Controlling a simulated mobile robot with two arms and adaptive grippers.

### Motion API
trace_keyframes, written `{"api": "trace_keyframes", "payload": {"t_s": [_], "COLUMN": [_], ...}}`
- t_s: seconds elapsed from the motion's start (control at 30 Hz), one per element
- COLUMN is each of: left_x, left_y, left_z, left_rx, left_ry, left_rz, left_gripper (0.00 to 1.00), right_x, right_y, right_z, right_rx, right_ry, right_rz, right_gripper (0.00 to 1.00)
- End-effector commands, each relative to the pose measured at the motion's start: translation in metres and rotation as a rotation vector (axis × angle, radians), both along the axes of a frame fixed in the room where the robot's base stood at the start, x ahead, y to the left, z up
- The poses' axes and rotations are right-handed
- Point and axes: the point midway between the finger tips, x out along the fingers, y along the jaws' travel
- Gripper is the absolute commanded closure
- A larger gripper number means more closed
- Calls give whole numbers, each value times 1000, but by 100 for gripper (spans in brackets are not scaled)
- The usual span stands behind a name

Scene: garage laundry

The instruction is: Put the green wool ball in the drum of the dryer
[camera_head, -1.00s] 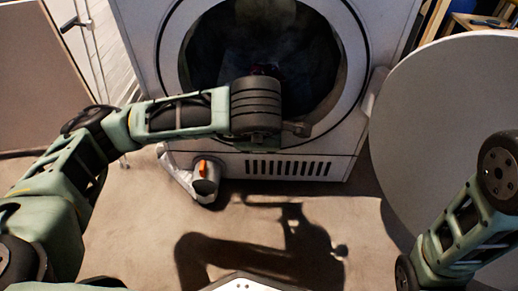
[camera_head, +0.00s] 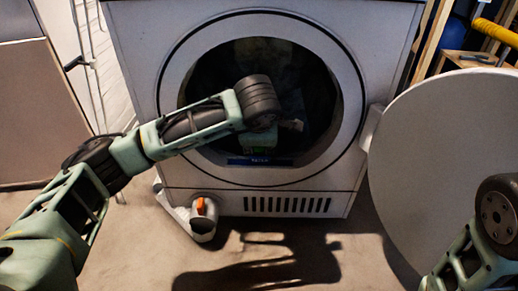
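The white dryer (camera_head: 140,100) stands ahead with its round drum opening (camera_head: 318,95) dark inside. Its round white door (camera_head: 430,140) is swung open to the right. My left arm reaches across to the opening, and its black ribbed wrist overlaps the drum in the picture. The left gripper is mostly hidden behind this wrist; only a small dark part (camera_head: 292,125) shows, so its fingers and any hold cannot be made out. I cannot make out the green wool ball. My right arm shows at the right edge, with its gripper out of view.
A grey and orange appliance (camera_head: 203,215) lies on the floor against the dryer's front left. A pale cabinet (camera_head: 25,110) stands at the left. A wooden shelf (camera_head: 480,55) is at the back right. Bare floor lies in front of the dryer.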

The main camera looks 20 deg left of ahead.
Motion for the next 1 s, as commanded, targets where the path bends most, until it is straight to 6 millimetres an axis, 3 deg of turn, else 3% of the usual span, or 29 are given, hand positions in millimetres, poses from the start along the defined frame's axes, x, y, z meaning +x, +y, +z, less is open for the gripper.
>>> {"api": "trace_keyframes", "payload": {"t_s": [0.57,1.0], "left_x": [67,117], "left_y": [19,33], "left_z": [-1,-6], "left_rx": [-1,0], "left_ry": [1,2], "left_rz": [2,1], "left_gripper": [99,99], "right_x": [0,1], "right_y": [0,0], "right_z": [-13,-1], "right_rx": [0,0], "right_ry": [1,2], "right_rz": [-1,0], "right_gripper": [0,0]}}
